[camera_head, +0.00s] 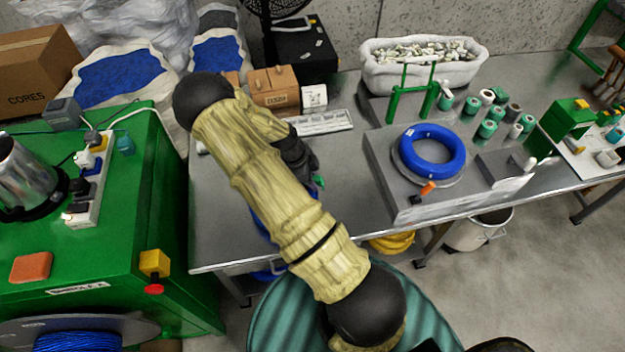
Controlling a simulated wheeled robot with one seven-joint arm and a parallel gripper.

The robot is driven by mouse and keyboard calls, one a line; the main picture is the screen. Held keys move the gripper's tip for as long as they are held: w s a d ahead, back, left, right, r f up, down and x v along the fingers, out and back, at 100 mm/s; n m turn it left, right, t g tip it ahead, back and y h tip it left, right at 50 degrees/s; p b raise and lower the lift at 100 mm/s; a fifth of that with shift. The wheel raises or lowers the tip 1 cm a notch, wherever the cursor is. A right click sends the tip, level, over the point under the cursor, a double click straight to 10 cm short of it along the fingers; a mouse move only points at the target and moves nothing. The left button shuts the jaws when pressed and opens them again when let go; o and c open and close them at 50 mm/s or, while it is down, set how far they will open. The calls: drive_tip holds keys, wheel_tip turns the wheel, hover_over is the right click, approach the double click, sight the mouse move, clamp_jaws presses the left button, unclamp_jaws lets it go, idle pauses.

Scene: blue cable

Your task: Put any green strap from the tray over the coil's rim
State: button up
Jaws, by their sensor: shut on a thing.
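The coil (458,152) is a blue ring lying flat on a round plate of the grey metal fixture, right of centre. My gripper (316,181) is over the bench, left of the fixture and well apart from the coil. It is shut on a small green piece, which looks like a green strap (320,182); only its end shows. My own sleeved arm and dark wrist hide most of the jaws. A pale tray (372,75) at the back of the bench is heaped with small whitish and greenish pieces, too small to tell apart.
A green frame (404,88) stands between the tray and the coil. An orange-tipped lever (427,188) sits at the fixture's front. Cardboard boxes (273,88) and a keyboard (322,122) lie behind my gripper.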

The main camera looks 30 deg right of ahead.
sight(319, 178)
drive_tip(key=shift+f, duration=0.4)
idle(1.0)
drive_tip(key=o, duration=1.2)
drive_tip(key=shift+c, duration=0.2)
drive_tip(key=shift+r, duration=0.1)
drive_tip(key=shift+r+p, duration=2.45)
drive_tip(key=shift+r, duration=0.95)
drive_tip(key=shift+a, duration=0.1)
